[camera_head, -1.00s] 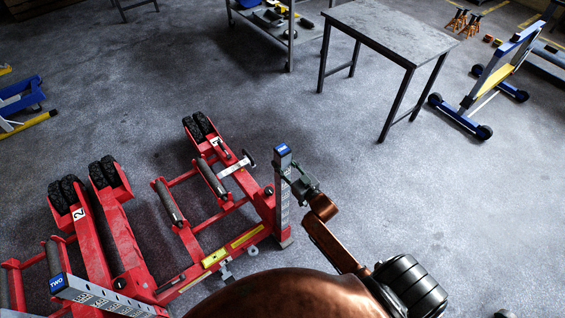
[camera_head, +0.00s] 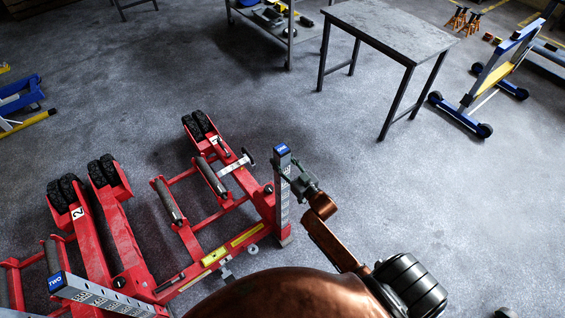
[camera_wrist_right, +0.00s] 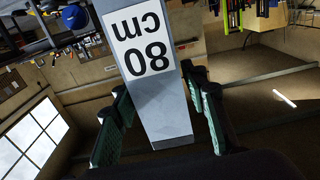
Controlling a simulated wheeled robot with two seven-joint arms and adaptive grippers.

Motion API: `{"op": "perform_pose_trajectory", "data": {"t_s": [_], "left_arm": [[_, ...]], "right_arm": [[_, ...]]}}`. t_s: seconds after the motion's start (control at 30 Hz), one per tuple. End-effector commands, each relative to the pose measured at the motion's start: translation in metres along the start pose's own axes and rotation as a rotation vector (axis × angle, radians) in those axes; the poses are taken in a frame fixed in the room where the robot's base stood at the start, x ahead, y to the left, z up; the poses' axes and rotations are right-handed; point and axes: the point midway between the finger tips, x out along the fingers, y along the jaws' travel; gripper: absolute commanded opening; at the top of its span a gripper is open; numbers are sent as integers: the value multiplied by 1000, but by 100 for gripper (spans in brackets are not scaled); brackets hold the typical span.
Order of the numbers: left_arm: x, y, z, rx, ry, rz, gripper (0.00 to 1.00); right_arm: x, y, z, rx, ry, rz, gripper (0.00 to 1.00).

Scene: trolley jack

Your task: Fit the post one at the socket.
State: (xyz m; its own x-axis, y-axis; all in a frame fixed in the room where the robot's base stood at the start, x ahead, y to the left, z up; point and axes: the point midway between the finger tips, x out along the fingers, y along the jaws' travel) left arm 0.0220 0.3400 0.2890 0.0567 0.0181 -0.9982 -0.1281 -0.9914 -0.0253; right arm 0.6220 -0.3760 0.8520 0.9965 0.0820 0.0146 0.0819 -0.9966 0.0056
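A grey post (camera_head: 283,190) with a blue cap stands upright at the near right corner of the red trolley jack (camera_head: 215,257). My right gripper (camera_head: 296,181) is beside the post's upper part. In the right wrist view the post (camera_wrist_right: 152,58) shows upside down, marked "80 cm". The fingers of that gripper (camera_wrist_right: 160,90) are open on either side of it, with gaps beside its end. My left gripper is not in view.
A second post (camera_head: 100,294), capped "TWO", is at the lower left. The jack's black wheels (camera_head: 200,125) point away from me. A grey table (camera_head: 390,32), a shelf trolley (camera_head: 268,38) and a blue-and-white stand (camera_head: 490,80) are behind.

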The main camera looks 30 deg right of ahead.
Motion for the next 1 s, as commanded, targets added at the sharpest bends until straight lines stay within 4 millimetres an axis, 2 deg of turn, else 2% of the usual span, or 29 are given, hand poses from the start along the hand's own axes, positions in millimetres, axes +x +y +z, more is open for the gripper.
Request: {"op": "perform_pose_trajectory", "data": {"t_s": [0.2,0.37,0.4,0.57,0.67,1.0], "left_arm": [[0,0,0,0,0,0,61],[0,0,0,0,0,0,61],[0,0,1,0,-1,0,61],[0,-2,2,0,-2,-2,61],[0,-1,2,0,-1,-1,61],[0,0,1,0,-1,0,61]], "right_arm": [[-3,1,9,3,-17,3,56],[-3,1,10,4,-19,3,56],[-7,2,23,9,-45,8,56],[-13,2,20,7,-39,8,56],[-27,2,18,7,-37,7,56],[-94,1,11,5,-26,5,56]]}}
